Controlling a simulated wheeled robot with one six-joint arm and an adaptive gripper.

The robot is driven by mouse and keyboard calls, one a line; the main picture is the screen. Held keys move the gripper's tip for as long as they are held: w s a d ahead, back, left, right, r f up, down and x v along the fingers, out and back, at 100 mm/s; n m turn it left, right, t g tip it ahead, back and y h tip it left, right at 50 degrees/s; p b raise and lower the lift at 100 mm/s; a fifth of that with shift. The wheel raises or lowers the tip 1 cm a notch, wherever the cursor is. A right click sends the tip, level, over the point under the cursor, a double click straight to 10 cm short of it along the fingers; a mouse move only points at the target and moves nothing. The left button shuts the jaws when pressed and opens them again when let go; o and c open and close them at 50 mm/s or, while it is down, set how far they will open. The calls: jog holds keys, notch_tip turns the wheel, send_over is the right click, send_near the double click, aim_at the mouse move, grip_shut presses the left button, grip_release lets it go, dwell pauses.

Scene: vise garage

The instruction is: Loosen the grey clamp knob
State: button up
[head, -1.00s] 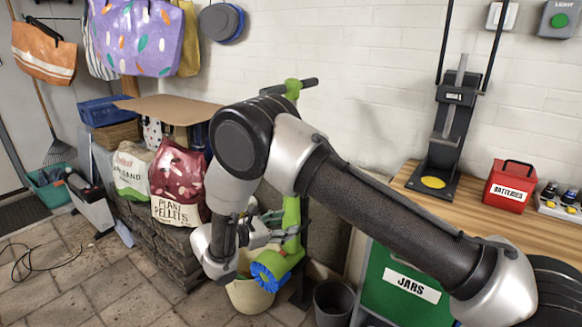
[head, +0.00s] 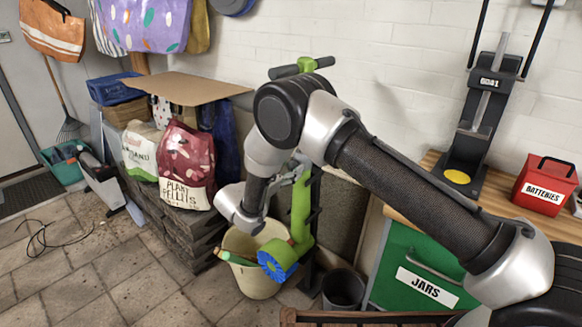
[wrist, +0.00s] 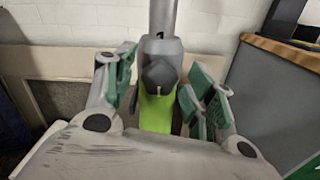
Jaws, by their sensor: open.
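The grey clamp knob (wrist: 160,73) sits on a grey collar around an upright pole, above a bright green tube, in the wrist view. My gripper (wrist: 163,82) is open, with one green-padded finger on each side of the knob. Gaps show between the pads and the knob; I cannot tell how far the knob lies ahead of the fingertips. In the head view my gripper (head: 290,173) is at the upper part of the green stand (head: 302,208), and my arm and fingers hide the knob.
A cream bucket (head: 243,278) and a dark bin (head: 343,290) stand by the stand's foot. A green JARS drawer (head: 405,255) under a wooden bench (head: 432,163) is to the right. Bags (head: 187,165) are stacked at left. Paved floor at left is mostly clear.

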jog(key=shift+w+d, duration=0.3)
jog(key=shift+w, duration=0.1)
jog(key=c, duration=1)
